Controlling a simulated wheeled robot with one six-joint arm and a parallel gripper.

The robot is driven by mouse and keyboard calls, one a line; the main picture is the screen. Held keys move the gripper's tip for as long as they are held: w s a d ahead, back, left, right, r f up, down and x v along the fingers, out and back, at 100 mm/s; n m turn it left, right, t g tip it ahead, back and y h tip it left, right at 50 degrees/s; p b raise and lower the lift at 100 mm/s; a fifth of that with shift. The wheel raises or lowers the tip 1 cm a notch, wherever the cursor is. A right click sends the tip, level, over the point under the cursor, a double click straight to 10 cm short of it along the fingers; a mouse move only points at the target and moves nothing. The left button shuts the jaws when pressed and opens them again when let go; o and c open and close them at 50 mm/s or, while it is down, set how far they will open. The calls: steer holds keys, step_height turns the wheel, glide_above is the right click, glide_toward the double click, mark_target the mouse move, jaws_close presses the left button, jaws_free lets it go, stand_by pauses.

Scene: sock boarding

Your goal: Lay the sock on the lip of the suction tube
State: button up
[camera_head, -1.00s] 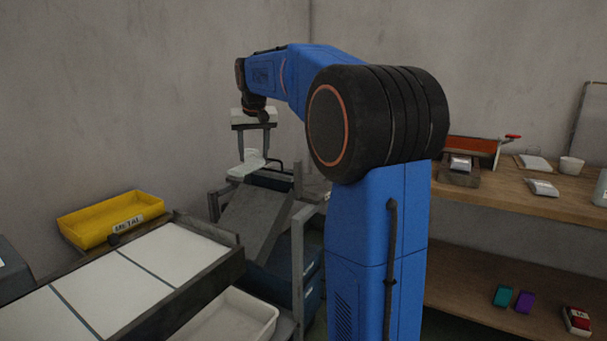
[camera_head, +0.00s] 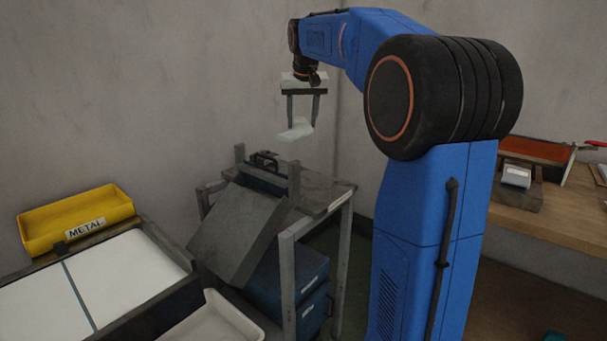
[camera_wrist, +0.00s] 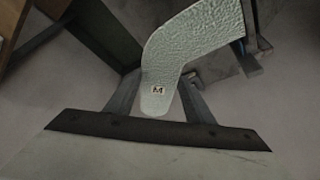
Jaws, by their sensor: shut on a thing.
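The sock (camera_head: 296,130) is pale white and hangs flat and bent at the fingertips of my gripper (camera_head: 303,112).
The metal stand (camera_head: 325,196) has a sloped grey panel (camera_head: 235,235) and blue boxes (camera_head: 300,285) below. A yellow tray marked METAL (camera_head: 78,215) and white panels (camera_head: 125,270) are at left. A wooden bench (camera_head: 545,222) is at right. The air around the sock looks clear.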

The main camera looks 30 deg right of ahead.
mark_target(302, 180)
step_height(302, 180, down, 17)
steer(key=shift+f, duration=0.1)
stand_by(0.5)
steer(key=shift+f, duration=0.1)
steer(key=o, duration=1)
steer(key=v, duration=1.2)
